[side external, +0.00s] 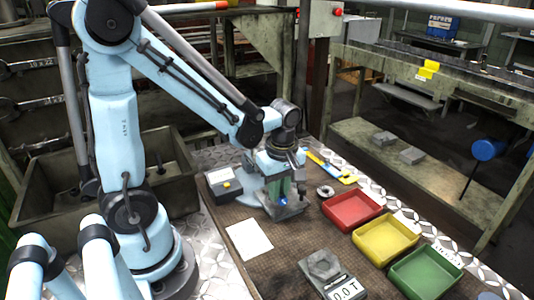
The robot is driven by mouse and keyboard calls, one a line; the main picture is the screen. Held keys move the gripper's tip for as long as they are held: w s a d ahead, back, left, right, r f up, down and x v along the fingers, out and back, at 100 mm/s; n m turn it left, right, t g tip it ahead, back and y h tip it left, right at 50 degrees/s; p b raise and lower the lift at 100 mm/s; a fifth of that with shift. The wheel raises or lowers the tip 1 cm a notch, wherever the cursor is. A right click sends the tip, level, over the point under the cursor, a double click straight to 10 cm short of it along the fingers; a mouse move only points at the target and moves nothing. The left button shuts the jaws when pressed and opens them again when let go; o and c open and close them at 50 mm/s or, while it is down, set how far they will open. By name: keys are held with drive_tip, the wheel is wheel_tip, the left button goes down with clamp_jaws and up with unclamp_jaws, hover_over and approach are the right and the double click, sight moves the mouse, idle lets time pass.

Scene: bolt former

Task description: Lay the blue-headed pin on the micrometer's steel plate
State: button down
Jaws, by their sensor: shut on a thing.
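My gripper (284,196) points down over the far middle of the brown work mat. A small bright blue spot, which looks like the head of the blue-headed pin (283,202), shows at its fingertips. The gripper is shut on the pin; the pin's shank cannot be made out. Just below is a grey metal block (291,212), which looks like the micrometer's steel plate, beside a light blue rounded base (251,188). The gripper hides much of this area. I cannot tell whether the pin touches the plate.
Red (352,211), yellow (386,240) and green (426,272) trays stand to the right. A boxed meter (224,183) is left of the gripper. White paper (249,240) and a scale with a hexagonal piece (325,267) lie nearer. A ring (325,191) and a blue-yellow tool (331,168) lie behind.

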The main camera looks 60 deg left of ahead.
drive_tip(key=shift+f, duration=0.6)
drive_tip(key=c, duration=1)
unclamp_jaws()
drive_tip(key=shift+c, duration=0.2)
drive_tip(key=shift+r, duration=0.1)
wheel_tip(320, 180, up, 12)
drive_tip(key=d+m+t, duration=0.1)
drive_tip(key=m+t, duration=0.1)
drive_tip(key=m, duration=0.4)
drive_tip(key=d+f+m+t, duration=0.1)
drive_tip(key=d+m+t, duration=0.1)
drive_tip(key=m, duration=0.4)
drive_tip(key=s+d+m+t, duration=0.1)
drive_tip(key=d+m+t, duration=0.1)
drive_tip(key=m, duration=0.4)
drive_tip(key=shift+f+t+h, duration=0.15)
drive_tip(key=shift+t+h, duration=0.25)
drive_tip(key=shift+t, duration=0.2)
